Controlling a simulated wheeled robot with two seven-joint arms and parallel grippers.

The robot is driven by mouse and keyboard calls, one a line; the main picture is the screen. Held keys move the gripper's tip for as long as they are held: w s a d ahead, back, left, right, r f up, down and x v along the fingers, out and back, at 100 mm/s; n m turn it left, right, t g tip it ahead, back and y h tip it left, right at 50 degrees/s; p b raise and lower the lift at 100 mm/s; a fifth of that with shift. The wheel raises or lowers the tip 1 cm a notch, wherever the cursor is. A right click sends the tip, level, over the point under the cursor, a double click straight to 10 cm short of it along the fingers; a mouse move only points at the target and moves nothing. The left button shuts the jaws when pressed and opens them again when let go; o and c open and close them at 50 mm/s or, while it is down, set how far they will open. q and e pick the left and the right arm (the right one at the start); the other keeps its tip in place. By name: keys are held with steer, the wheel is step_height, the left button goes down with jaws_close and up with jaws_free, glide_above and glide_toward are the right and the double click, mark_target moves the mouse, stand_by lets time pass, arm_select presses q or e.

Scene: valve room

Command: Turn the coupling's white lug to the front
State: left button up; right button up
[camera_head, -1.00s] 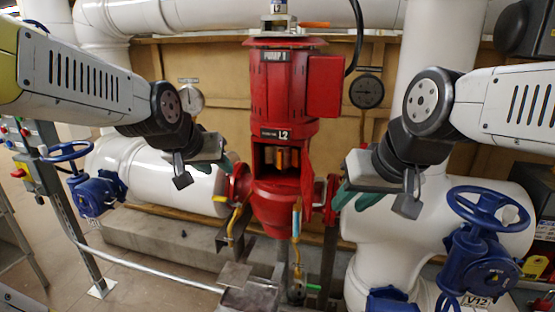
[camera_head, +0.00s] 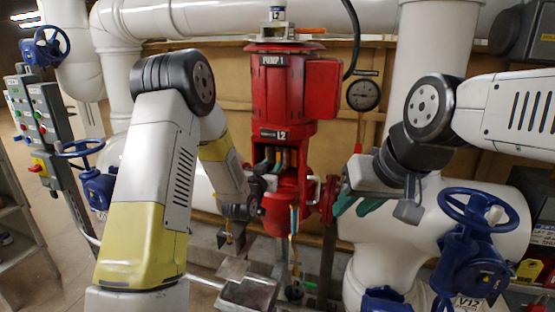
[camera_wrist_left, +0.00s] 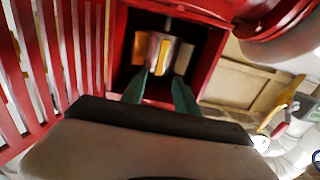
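The red pump (camera_head: 283,90) has an open window below its L2 label. The coupling (camera_wrist_left: 157,52) sits inside this window, with an orange-brown face, a yellow strip, and pale grey parts beside it in the left wrist view. I cannot tell for certain which pale part is the white lug. My left gripper (camera_wrist_left: 160,85) is at the window, its green fingers apart, pointing in at the coupling's lower part with nothing visibly held. In the head view, the left gripper (camera_head: 268,162) partly hides the coupling. My right gripper (camera_head: 355,204) is right of the pump, fingers apart and empty.
The red window frame (camera_wrist_left: 112,45) closely surrounds the left fingers. A slatted red guard (camera_wrist_left: 50,60) lies to the left in the wrist view. A blue handwheel valve (camera_head: 475,240) stands at right, white pipes behind, and a control panel (camera_head: 40,125) at far left.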

mark_target(278, 157)
arm_select(q)
steer(key=x, duration=0.7)
steer(key=shift+w, duration=0.25)
jaws_close()
stand_by(1.1)
